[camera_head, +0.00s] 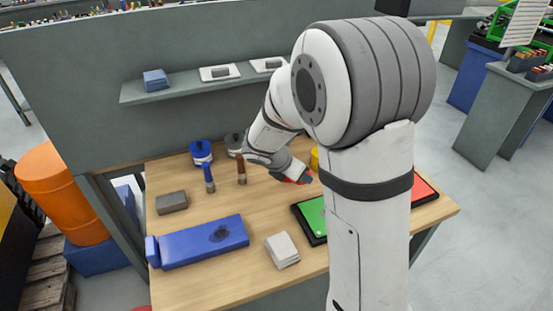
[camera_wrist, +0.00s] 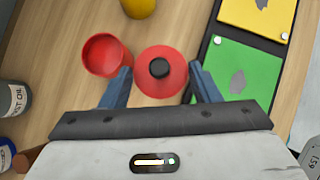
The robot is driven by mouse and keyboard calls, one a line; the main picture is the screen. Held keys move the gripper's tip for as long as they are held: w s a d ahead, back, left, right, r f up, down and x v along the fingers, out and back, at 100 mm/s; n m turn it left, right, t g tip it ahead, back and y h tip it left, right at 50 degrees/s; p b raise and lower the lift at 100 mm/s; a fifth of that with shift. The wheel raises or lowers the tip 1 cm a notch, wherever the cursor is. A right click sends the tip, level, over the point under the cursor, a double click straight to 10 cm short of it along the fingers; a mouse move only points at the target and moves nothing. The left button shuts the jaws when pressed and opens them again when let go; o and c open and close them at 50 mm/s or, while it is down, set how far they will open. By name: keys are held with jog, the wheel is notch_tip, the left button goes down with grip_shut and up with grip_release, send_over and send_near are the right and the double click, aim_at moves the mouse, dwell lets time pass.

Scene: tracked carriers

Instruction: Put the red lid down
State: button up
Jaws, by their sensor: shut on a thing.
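The red lid (camera_wrist: 174,84) is round with a black knob (camera_wrist: 160,68). In the wrist view it sits between the two blue fingers of my gripper (camera_wrist: 160,75), which is shut on it. An open red pot (camera_wrist: 105,55) stands just left of the lid, so the lid is beside the pot and not on it. Whether the lid touches the table is hard to tell. In the head view my gripper (camera_head: 304,177) is low over the table's back half; only small bits of red show there, and my arm hides much of that area.
A black tray with green (camera_wrist: 240,75) and yellow (camera_wrist: 258,15) panels lies close right of the lid. A yellow container (camera_wrist: 138,7) stands beyond the pot. On the wooden table (camera_head: 265,215) are a blue box (camera_head: 200,245), brushes, a grey block (camera_head: 172,202) and a pale stack (camera_head: 282,250).

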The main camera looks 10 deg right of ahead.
jog(key=w+a+p, duration=0.1)
jog(key=w, duration=0.5)
jog(key=w+a+f+p, duration=0.1)
jog(key=w, duration=0.5)
jog(key=w+a+f+p, duration=0.1)
jog(key=w, duration=0.5)
jog(key=shift+w+a+f+p, duration=0.1)
jog(key=shift+w+a+p, duration=0.25)
notch_tip(320, 180, down, 4)
jog(key=shift+f, duration=0.2)
jog(key=shift+w+f+p, duration=0.15)
jog(key=shift+w+p, duration=0.05)
jog(key=shift+p, duration=0.15)
jog(key=shift+f, duration=0.1)
jog(key=shift+f, duration=0.2)
jog(key=o, duration=1)
jog(key=shift+r, duration=0.1)
jog(key=shift+o, duration=0.2)
